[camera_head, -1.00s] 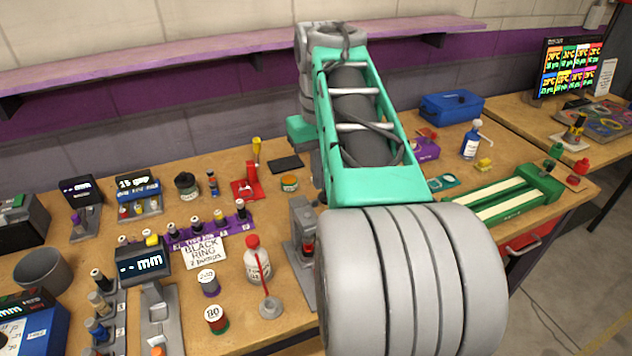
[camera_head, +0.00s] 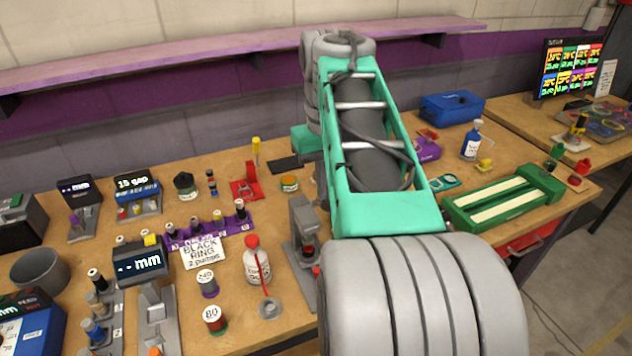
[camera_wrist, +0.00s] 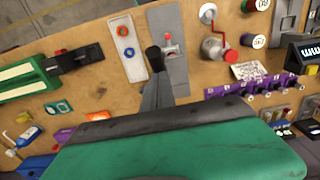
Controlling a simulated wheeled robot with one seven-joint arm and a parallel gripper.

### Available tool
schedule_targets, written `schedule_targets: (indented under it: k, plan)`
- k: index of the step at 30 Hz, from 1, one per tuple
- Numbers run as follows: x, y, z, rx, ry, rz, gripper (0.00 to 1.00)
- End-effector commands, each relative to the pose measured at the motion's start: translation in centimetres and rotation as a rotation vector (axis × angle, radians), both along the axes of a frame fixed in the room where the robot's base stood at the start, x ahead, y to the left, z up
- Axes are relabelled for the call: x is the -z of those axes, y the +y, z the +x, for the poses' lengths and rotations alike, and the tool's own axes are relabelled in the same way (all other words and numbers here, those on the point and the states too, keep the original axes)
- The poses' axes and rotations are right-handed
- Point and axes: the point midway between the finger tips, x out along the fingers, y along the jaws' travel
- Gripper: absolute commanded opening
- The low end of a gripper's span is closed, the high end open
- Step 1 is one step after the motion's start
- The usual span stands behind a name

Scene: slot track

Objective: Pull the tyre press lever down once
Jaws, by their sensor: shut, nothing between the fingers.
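The tyre press (camera_head: 303,225) is a grey upright on a grey base plate, beside my arm in the head view; the arm covers its right side. In the wrist view its grey plate (camera_wrist: 172,78) carries a small red part. A dark rounded knob (camera_wrist: 153,55), apparently the end of the press lever, shows over the plate's left edge. My gripper (camera_wrist: 158,80) is shut and empty, its grey fingers pointing at the knob, very close to it in the picture. I cannot tell whether they touch. The gripper is hidden behind my arm in the head view.
A white bottle (camera_head: 257,266) and labelled spools (camera_head: 207,284) stand left of the press. In the wrist view a pale plate with a blue and a red ring (camera_wrist: 129,53) lies beside it. A green track piece (camera_head: 505,205) lies to the right. A shelf (camera_head: 230,46) runs along the wall.

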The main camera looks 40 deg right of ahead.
Motion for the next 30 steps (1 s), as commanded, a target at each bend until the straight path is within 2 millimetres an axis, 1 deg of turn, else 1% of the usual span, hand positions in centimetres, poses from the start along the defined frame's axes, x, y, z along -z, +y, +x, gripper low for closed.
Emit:
schedule_targets:
  k: [7,19,23,30]
  plan:
    - [0.7,0.2,-0.8,0.0,0.002,0.001,0.0]
    - [0.8,0.3,-0.9,0.0,0.002,0.001,0.0]
    - [0.4,0.2,-0.7,0.0,0.002,0.001,0.0]
    - [-0.7,0.0,0.2,0.0,0.002,0.001,0.0]
